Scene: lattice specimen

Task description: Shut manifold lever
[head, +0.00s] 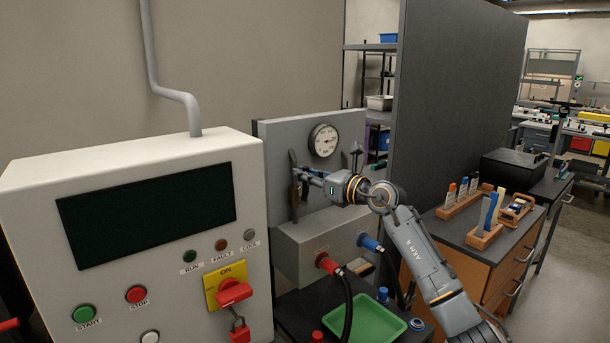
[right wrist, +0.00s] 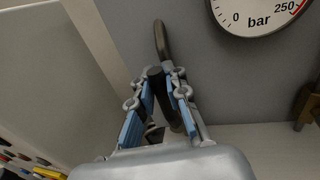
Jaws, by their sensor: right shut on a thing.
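The manifold panel (head: 277,140) stands upright behind the control cabinet, with a round pressure gauge (head: 324,140) near its top. A dark lever (head: 293,160) stands about upright at the panel's left side. My right gripper (head: 303,174) reaches it from the right and is shut on it. A second handle (head: 356,156) is at the panel's right side, partly seen. My left gripper is out of view.
The control cabinet (head: 120,158) with a red switch (head: 234,292) stands close at left. Below the panel, a red connector (head: 328,264) and a blue connector (head: 368,243) carry black hoses. A green tray (head: 365,322) lies beneath. A dark partition (head: 450,100) stands at right.

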